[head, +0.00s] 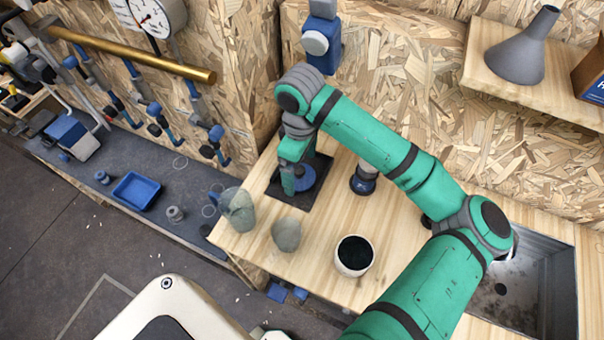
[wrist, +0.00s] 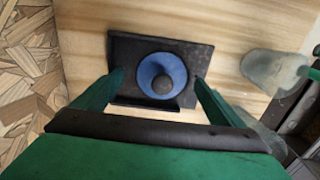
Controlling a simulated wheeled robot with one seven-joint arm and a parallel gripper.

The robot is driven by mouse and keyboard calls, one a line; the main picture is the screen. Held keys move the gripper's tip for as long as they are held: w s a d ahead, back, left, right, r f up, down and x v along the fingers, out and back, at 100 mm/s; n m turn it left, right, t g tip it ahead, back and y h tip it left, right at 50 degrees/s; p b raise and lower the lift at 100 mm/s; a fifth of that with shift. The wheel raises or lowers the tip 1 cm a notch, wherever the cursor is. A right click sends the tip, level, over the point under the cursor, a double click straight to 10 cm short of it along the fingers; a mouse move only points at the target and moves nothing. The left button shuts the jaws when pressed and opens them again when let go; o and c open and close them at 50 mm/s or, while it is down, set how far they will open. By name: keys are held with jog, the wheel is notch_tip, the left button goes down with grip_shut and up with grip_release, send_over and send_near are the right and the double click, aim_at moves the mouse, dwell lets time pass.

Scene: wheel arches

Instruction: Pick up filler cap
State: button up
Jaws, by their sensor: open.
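A round blue cap with a dark centre knob, which looks like the filler cap (wrist: 161,74), lies on a square black tray (wrist: 124,58) in the wrist view. In the head view the cap (head: 305,180) is partly hidden behind my gripper (head: 293,182), and the tray (head: 318,165) shows around it on the wooden bench. My gripper (wrist: 160,92) is open and points down at the tray. Its two fingers appear on either side of the cap, apart from it, with nothing between them held. The height gap is hard to judge.
A grey-green jug (head: 238,210), a grey-green cup (head: 286,235) and a white pot (head: 354,256) stand nearer the front. A metal sink (head: 545,285) is at right. A funnel (head: 522,52) sits on a shelf.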

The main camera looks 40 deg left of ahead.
jog(key=shift+s+a+f, duration=0.15)
jog(key=shift+s+f, duration=0.05)
jog(key=shift+f, duration=0.45)
jog(key=c, duration=1.1)
jog(key=shift+r, duration=0.1)
